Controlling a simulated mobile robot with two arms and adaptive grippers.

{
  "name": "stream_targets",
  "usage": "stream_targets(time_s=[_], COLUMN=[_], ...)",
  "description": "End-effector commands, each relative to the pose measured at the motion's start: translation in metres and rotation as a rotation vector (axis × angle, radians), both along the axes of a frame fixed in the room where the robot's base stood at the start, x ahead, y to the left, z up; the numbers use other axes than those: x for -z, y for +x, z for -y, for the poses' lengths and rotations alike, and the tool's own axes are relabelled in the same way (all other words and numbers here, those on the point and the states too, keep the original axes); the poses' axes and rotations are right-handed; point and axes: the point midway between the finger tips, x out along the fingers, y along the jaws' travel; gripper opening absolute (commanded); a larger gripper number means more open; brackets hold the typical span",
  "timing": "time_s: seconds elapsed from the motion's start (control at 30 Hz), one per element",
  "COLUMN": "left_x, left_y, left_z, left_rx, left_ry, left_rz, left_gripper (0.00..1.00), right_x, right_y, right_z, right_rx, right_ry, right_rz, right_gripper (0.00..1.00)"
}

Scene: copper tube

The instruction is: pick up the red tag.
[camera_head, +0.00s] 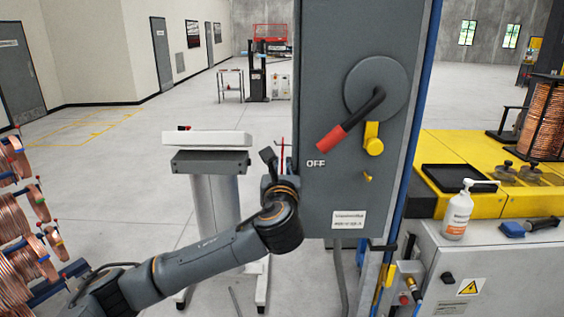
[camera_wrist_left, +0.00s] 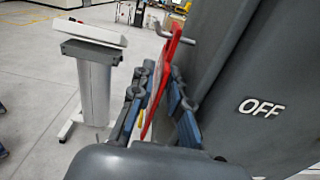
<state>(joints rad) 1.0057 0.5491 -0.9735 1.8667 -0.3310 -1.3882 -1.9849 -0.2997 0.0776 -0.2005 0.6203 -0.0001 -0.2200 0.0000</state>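The red tag (camera_wrist_left: 167,62) hangs nearly edge-on from a metal hook (camera_wrist_left: 178,38) on the side of the grey cabinet, in the left wrist view. In the head view it is a thin red strip (camera_head: 282,157) at the cabinet's left edge. My left gripper (camera_wrist_left: 162,88) is open, with one finger on each side of the tag. The left finger looks close to the tag; I cannot tell whether it touches. In the head view my left gripper (camera_head: 270,160) is partly hidden by its own wrist and the cabinet. My right gripper is not in view.
The grey cabinet (camera_head: 335,200) with its red-ended lever (camera_head: 345,125) stands close on the right of my left gripper. A white-topped stand (camera_head: 210,165) is behind my left arm. Copper coils (camera_head: 25,265) are at the far left. A yellow workbench (camera_head: 440,145) is at the right.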

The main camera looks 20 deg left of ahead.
Motion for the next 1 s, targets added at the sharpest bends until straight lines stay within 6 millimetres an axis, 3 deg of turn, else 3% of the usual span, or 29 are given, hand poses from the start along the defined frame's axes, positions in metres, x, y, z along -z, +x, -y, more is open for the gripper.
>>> stream_targets(time_s=[0.13,0.4,0.43,0.5,1.0], left_x=[-0.002,0.000,0.000,0.000,-0.001], left_y=[0.015,0.018,0.018,0.018,0.020], left_z=[-0.004,-0.005,-0.005,-0.005,-0.008], left_rx=[-0.002,0.000,0.000,0.000,-0.001], left_ry=[0.000,0.000,0.000,0.000,-0.001], left_rz=[0.000,0.001,0.001,0.001,0.000], left_gripper=[0.16,0.16,0.14,0.00,0.00], right_x=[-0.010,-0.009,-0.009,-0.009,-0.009], right_y=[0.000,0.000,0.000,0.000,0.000], right_z=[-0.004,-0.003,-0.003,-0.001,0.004], right_rx=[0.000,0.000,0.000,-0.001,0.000], right_ry=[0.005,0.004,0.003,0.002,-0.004], right_rz=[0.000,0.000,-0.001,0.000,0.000], right_gripper=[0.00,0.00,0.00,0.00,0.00])
